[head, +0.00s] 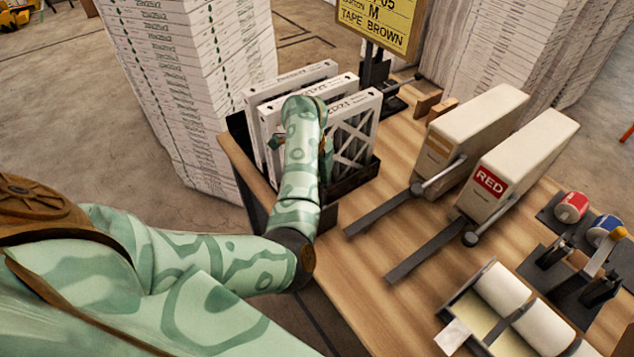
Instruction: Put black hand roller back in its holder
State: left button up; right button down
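I cannot pick out the black hand roller or its holder with certainty. Small black parts (395,103) lie near the foot of the sign stand at the back of the bench; I cannot tell what they are. My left arm reaches from the lower left to the black rack of boxed filters. My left gripper (303,150) is at the white-framed filters, mostly hidden behind my own wrist. Its fingers and anything between them cannot be made out. My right gripper is not in view.
White-framed filters (355,140) stand in a black rack (354,177) on the wooden bench (375,265). Two beige sealers (478,130), one labelled RED, stand right of it. Tape dispensers (570,208) and white rolls (500,287) fill the right. Tall carton stacks (190,80) stand behind.

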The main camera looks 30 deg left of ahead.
pick_arm(q)
notch_tip(320, 180, up, 16)
jog(key=a+p, duration=0.2)
jog(key=p, duration=0.5)
jog(key=shift+a+p, duration=0.25)
jog(key=shift+p, duration=0.05)
